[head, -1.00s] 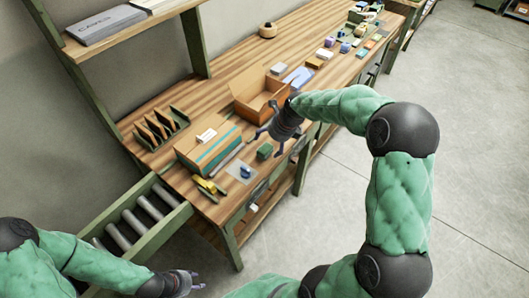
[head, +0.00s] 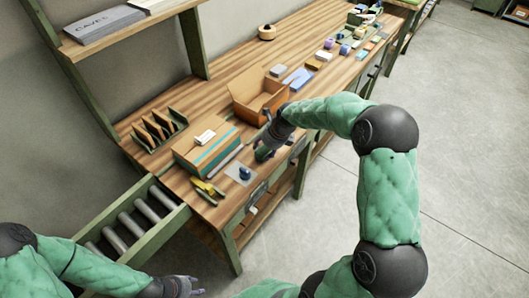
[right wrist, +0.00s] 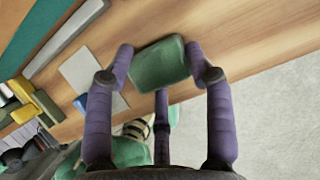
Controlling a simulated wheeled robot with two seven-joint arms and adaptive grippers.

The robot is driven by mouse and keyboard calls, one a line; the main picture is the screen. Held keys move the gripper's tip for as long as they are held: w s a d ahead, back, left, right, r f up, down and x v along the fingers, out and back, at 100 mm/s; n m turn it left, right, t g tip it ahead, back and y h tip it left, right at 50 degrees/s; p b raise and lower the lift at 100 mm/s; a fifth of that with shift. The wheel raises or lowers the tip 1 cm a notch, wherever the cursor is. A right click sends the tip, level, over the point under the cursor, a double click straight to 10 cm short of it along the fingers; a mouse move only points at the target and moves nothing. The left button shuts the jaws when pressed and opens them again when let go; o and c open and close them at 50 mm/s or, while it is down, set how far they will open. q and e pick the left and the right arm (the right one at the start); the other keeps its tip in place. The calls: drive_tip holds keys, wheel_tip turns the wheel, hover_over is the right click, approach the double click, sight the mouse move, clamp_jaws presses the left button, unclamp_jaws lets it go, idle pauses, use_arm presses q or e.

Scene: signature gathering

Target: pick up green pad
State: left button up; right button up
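The green pad (right wrist: 160,64) lies near the front edge of the wooden workbench (head: 214,212). In the right wrist view it sits between the spread purple fingers of my right gripper (right wrist: 160,66). The fingers are open on either side of it, and whether they touch it is unclear. In the head view my right gripper (head: 265,151) is low over the bench edge and hides the pad. My left gripper (head: 194,285) is low at the bottom of the head view, away from the bench, its fingers too small to judge.
A teal-striped box (head: 207,152) and an open cardboard box (head: 258,93) stand behind my right gripper. A grey card with a blue item (head: 243,174) and yellow-handled tools (head: 207,189) lie to the left. A roller conveyor (head: 131,227) adjoins the bench. Several small items sit farther back.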

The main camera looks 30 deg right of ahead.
idle(0.4)
drive_tip(key=shift+r, duration=0.7)
drive_tip(key=s+r+p, duration=0.1)
drive_tip(key=s+r, duration=0.2)
drive_tip(key=s, duration=0.1)
drive_tip(key=s+a+r+p, duration=0.1)
drive_tip(key=s+r+p, duration=0.1)
drive_tip(key=s+r, duration=0.2)
drive_tip(key=s+a+r+p, duration=0.1)
drive_tip(key=s+r, duration=0.3)
drive_tip(key=s, duration=0.2)
drive_tip(key=shift+r+p, duration=0.25)
drive_tip(key=shift+p, duration=0.1)
